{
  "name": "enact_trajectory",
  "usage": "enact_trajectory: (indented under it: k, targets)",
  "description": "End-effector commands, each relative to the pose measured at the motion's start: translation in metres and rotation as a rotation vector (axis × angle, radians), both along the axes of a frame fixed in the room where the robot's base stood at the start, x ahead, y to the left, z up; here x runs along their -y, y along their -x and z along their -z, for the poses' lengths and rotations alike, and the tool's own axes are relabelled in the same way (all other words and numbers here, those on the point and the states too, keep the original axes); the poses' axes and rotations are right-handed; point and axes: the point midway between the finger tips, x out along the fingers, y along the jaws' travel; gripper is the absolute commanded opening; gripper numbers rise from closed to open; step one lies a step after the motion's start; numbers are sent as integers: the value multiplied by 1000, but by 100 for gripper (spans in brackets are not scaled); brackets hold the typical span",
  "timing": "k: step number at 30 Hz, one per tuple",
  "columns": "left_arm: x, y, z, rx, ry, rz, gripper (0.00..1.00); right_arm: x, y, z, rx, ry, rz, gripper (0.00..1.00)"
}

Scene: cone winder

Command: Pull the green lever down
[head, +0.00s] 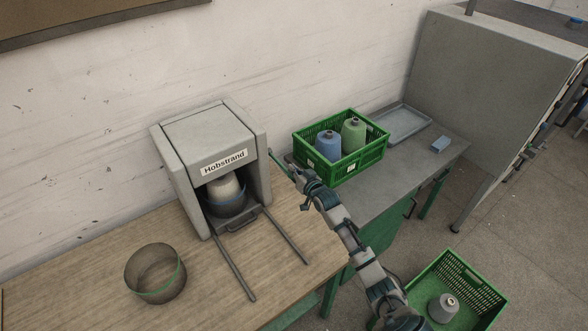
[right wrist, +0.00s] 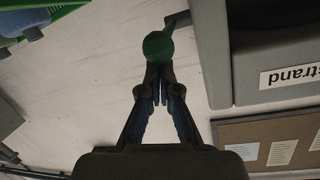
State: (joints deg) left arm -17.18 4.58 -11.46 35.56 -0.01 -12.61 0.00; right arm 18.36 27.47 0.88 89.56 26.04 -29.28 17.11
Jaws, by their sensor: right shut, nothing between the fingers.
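The grey machine labelled Hobstrand (head: 215,135) stands on the wooden table. Its green lever (head: 277,161) sticks out on its right side, beside my right gripper (head: 296,174). In the right wrist view the lever's round green end (right wrist: 158,46) lies right at the tips of my right gripper (right wrist: 158,88), joined to the machine by a dark arm. The fingers are shut with nothing between them. I cannot tell whether the tips touch the green end. My left gripper is not in view.
A cone of yarn (head: 225,188) sits inside the machine, with two rails extending in front. A green crate (head: 340,172) with yarn cones stands close to my right arm. Another crate (head: 478,275) is lower right.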

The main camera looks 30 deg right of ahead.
Motion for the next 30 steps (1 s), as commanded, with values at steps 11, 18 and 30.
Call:
enact_trajectory:
  k: [11,18,30]
  targets:
    - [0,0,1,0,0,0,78,1,1,3,1,-1,0,0]
    - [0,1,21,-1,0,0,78,1,2,16,47,-5,0,0]
    - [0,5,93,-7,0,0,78,1,2,56,254,-22,0,0]
